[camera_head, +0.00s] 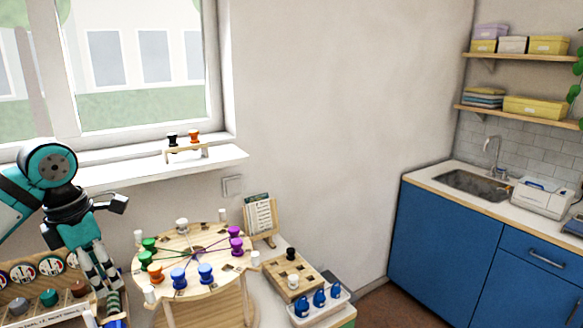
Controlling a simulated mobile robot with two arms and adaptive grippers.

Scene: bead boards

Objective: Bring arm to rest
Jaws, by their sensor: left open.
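My left arm comes in from the left in teal and black. Its gripper (104,284) points down and is open. It is beside the left edge of the round wooden board (205,252), over the front left of the work area. I cannot tell if it touches the striped green piece (113,302) just below it. The round board carries green spools (150,244), blue spools (205,273), purple spools (235,247), an orange spool (155,273) and white pegs, with coloured lines meeting near its middle. My right gripper is not in view.
A wooden rack (20,310) with round badges and coloured pieces stands at the left. Right of the board are a wooden block (312,278), a white tray (317,306) with blue pieces, and a card stand (262,218). The window sill (120,175) overhangs behind. Blue cabinets (440,250) stand right.

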